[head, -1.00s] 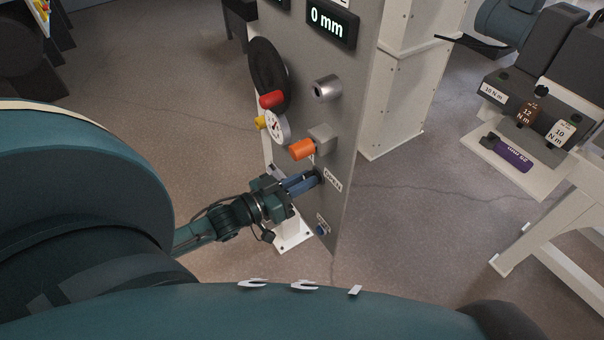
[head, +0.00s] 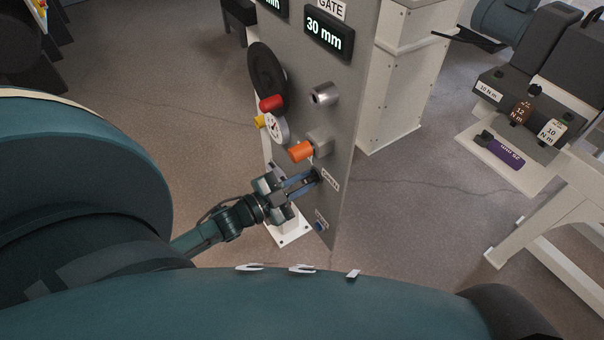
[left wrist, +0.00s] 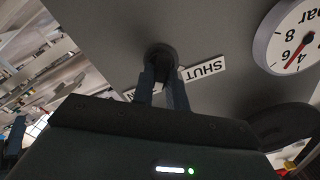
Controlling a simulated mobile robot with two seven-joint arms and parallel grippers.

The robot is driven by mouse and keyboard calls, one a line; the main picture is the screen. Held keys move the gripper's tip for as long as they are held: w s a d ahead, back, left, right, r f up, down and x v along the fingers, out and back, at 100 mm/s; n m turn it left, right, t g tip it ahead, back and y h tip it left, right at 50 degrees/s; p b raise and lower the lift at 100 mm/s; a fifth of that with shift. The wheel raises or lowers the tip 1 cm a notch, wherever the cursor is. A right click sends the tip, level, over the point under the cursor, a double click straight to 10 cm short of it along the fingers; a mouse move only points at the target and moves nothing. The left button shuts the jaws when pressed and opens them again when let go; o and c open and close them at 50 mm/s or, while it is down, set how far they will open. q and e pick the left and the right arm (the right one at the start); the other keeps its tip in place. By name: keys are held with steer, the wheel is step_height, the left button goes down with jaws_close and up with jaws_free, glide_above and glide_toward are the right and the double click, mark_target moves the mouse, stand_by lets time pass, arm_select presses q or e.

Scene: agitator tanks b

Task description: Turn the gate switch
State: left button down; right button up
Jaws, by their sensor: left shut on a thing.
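The gate switch is a dark round knob (left wrist: 161,58) on the grey panel (head: 345,120). My left gripper (head: 308,181) is shut on it, and its fingers hide most of the knob in the head view. In the left wrist view, the two fingertips sit on either side of the knob. A label reading SHUT (left wrist: 205,69) is beside it, and another label, partly hidden, ends in N (left wrist: 146,92). Above, a display (head: 329,38) under a GATE label reads 30 mm. My right gripper is not in view.
Close above the gripper, an orange-handled valve (head: 302,151), a red knob (head: 271,103) and a round gauge (head: 278,128) stick out from the panel. A bench with torque tools (head: 510,150) stands at right.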

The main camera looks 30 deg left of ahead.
arm_select(q)
steer(key=shift+m, duration=0.9)
steer(key=c, duration=1.4)
jaws_free()
steer(key=shift+s, duration=0.1)
steer(key=v, duration=1.3)
steer(key=shift+f, duration=0.1)
